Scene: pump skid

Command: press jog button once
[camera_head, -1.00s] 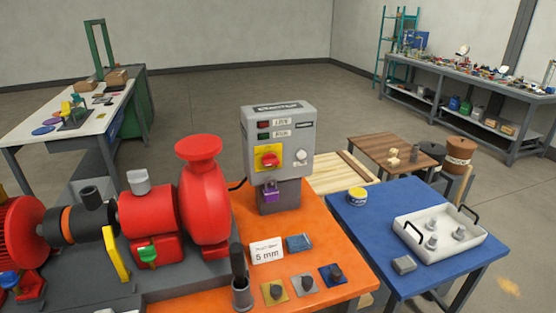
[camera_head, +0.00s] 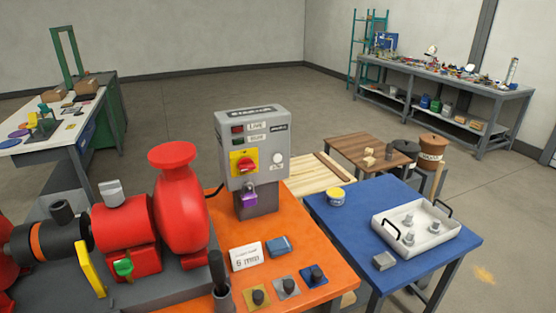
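The grey control box (camera_head: 252,150) stands upright on a dark post at the back of the orange table. Its front carries a round white button (camera_head: 277,158) at the right; its label is too small to read. A red rotary switch (camera_head: 246,164) sits on a yellow plate to the left of that button. A purple padlock (camera_head: 250,195) hangs below the switch. Red and green indicators with small labels are near the top of the box. Neither of my grippers shows in the head view.
In front are a "6 mm" card (camera_head: 246,257), a blue block (camera_head: 279,246) and several dark knobs on plates. A blue table (camera_head: 420,194) with a white tray (camera_head: 388,236) is at the right.

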